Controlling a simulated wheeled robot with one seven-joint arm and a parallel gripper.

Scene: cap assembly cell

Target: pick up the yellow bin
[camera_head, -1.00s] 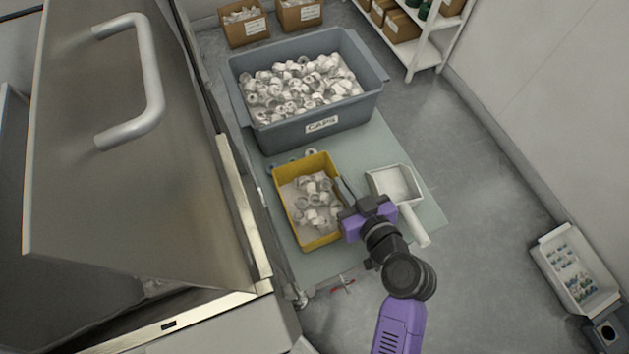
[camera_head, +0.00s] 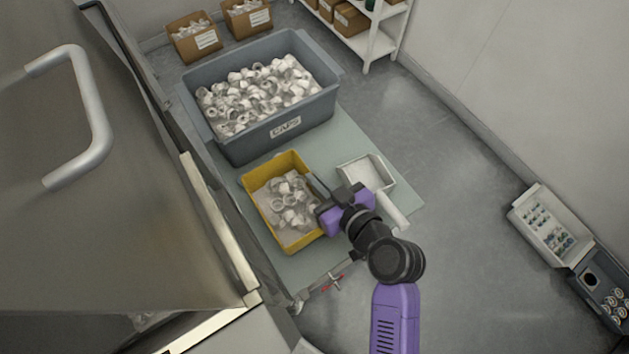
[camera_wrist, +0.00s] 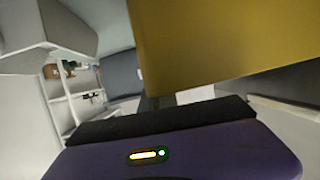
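The yellow bin (camera_head: 291,239) stands on the pale green mat in front of the large grey bin, with several white caps inside. Its wall fills the upper right of the wrist view (camera_wrist: 225,45), very close to the camera. My gripper (camera_head: 321,191) is at the bin's right side wall, its purple body just outside the wall. A dark finger reaches along the wall near the rim. The other finger does not show clearly, and I cannot tell whether the fingers are closed on the wall. No clear gap shows between the bin and the mat.
A grey bin (camera_head: 245,147) labelled CAPS, full of white caps, stands behind. A white scoop (camera_head: 394,211) lies right of my gripper on the mat (camera_head: 350,128). A steel machine with a handle (camera_head: 98,120) is close on the left.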

